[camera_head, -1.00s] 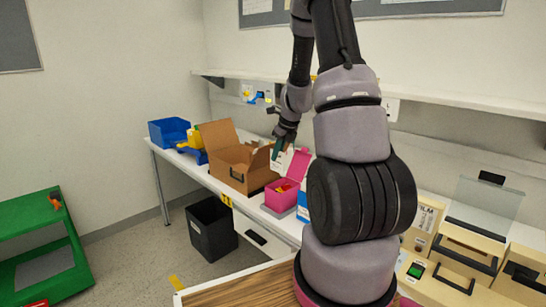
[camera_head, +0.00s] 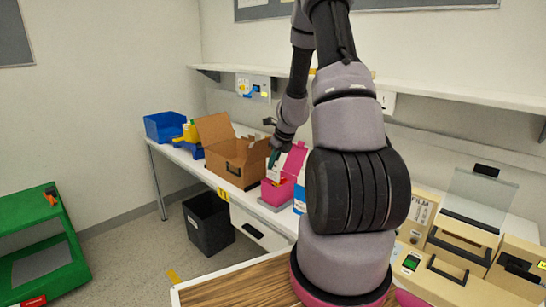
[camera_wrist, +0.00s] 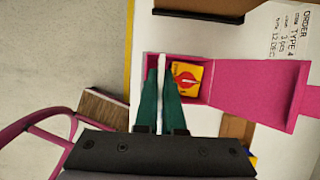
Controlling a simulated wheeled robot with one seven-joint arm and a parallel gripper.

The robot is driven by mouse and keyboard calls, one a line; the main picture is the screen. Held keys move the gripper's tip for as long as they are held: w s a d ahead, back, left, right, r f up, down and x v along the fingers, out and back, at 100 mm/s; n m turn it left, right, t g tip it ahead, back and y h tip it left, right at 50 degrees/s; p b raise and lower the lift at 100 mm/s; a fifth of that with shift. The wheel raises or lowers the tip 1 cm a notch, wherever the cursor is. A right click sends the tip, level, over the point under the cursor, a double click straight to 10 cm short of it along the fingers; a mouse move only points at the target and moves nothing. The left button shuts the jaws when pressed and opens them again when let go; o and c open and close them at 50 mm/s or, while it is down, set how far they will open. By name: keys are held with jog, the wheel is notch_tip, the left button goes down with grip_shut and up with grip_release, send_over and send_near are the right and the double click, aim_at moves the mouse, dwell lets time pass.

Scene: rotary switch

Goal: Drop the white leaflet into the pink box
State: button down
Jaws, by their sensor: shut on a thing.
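The pink box (camera_head: 277,195) stands on the white bench with its lid (camera_head: 295,158) open. In the wrist view the box lid (camera_wrist: 255,87) is folded out to the right, and a yellow packet with a red mark (camera_wrist: 187,77) lies inside. My gripper (camera_head: 273,158) points down over the box. Its two green fingers (camera_wrist: 161,85) are shut on the white leaflet (camera_wrist: 162,66), seen edge-on at the left part of the box opening. In the head view the leaflet (camera_head: 273,173) hangs at the box mouth. How deep its lower edge reaches is hidden.
An open cardboard box (camera_head: 236,160) stands left of the pink box, with a blue bin (camera_head: 165,127) farther left. A black bin (camera_head: 208,223) stands on the floor. Printed order text (camera_wrist: 290,35) shows beside the lid. A shelf (camera_head: 430,92) runs above the bench.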

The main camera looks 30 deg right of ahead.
aim_at(272, 173)
jog(key=shift+f, duration=2.35)
jog(key=c, duration=0.9)
grip_release()
jog(key=shift+c, duration=0.2)
jog(key=shift+a+r, duration=0.1)
jog(key=shift+r, duration=3.95)
